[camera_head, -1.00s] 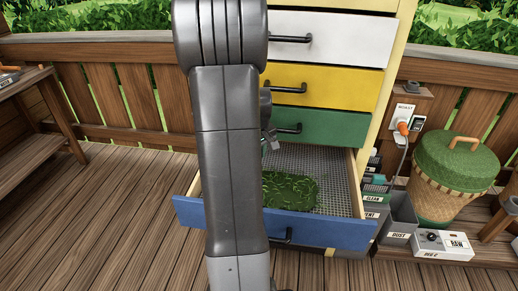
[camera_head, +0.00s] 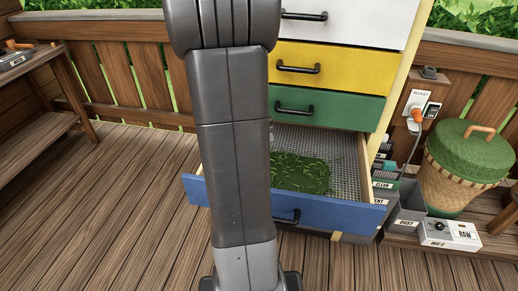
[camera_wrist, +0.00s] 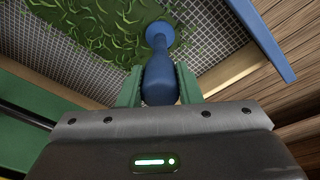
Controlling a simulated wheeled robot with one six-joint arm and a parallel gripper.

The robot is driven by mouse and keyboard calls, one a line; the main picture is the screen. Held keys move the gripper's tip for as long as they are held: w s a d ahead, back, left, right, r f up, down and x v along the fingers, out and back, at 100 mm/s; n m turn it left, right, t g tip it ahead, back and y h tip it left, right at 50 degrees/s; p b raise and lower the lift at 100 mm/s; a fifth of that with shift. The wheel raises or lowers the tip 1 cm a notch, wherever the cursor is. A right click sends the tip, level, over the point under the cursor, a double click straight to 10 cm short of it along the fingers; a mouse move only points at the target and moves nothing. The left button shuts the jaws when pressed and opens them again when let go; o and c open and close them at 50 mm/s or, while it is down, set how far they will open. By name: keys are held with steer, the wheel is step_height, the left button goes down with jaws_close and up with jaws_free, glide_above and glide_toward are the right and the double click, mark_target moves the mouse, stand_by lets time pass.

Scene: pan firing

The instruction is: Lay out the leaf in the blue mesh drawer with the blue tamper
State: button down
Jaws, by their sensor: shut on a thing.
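The blue mesh drawer (camera_head: 345,216) is pulled out at the bottom of the cabinet. The green leaf (camera_head: 302,172) lies as a flat patch on its mesh floor; part of it is hidden behind my arm in the head view. In the wrist view, my gripper (camera_wrist: 158,88) is shut on the blue tamper (camera_wrist: 159,82), held by its handle. The tamper's round head points down at the leaf (camera_wrist: 90,25) and overlaps its edge in the picture; I cannot tell whether it touches. Bare mesh (camera_wrist: 215,40) shows beside the leaf. In the head view my arm hides the gripper and tamper.
Shut green (camera_head: 335,108), yellow (camera_head: 345,70) and white drawers stand above the open one. A wooden bench (camera_head: 40,75) stands left. The deck front left is clear.

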steer(key=w+a+r+p, duration=0.1)
steer(key=w+r+p, duration=0.2)
steer(key=r+p, duration=0.5)
step_height(320, 180, up, 3)
steer(key=shift+w+a+f+p, duration=0.1)
steer(key=shift+w+a+p, duration=0.05)
steer(key=shift+a+p, duration=0.2)
stand_by(0.6)
